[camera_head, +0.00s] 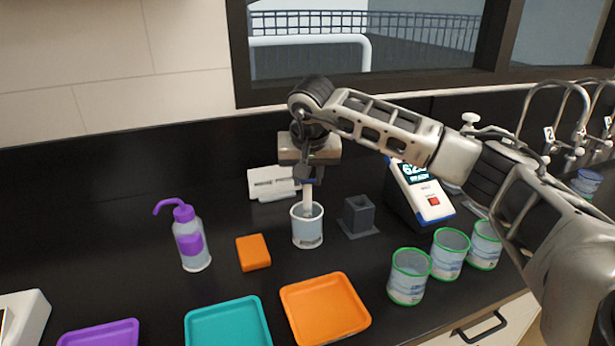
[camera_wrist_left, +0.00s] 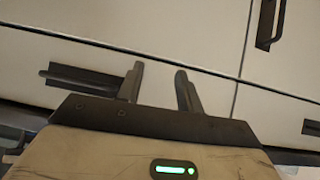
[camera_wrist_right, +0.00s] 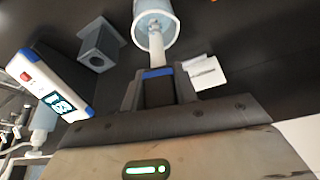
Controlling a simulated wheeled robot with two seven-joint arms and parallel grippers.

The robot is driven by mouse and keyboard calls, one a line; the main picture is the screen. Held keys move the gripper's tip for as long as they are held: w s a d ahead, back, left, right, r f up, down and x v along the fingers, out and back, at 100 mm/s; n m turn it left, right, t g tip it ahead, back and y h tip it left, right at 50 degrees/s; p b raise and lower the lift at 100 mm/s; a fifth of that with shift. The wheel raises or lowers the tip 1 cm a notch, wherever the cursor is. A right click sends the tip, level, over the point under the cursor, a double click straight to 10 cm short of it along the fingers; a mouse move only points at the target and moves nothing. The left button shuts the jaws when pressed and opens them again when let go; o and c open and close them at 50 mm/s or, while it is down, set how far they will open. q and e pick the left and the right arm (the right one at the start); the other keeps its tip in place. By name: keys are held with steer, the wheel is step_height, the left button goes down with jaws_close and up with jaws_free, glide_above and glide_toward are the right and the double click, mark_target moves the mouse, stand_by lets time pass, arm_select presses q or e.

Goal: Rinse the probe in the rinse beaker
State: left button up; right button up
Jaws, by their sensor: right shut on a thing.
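The probe (camera_head: 308,197) is a pale rod with a blue band at its top, held upright by my right gripper (camera_head: 310,172). Its lower end is inside the rinse beaker (camera_head: 307,232), a clear beaker with liquid, standing behind the orange tray. In the right wrist view the probe (camera_wrist_right: 156,47) runs from the shut fingers (camera_wrist_right: 158,88) into the beaker (camera_wrist_right: 166,12). The probe's tip is hidden in the beaker. My left gripper (camera_wrist_left: 160,88) shows only in the left wrist view. It is open and empty in front of the cabinet doors.
A grey probe holder (camera_head: 358,216) and a meter (camera_head: 420,192) stand right of the beaker. A purple-topped wash bottle (camera_head: 191,243) and an orange block (camera_head: 253,252) are left. Several green-rimmed beakers (camera_head: 408,277) stand at the front right. A white card (camera_head: 271,183) stands behind.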

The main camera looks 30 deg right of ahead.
steer(key=shift+r, duration=2.55)
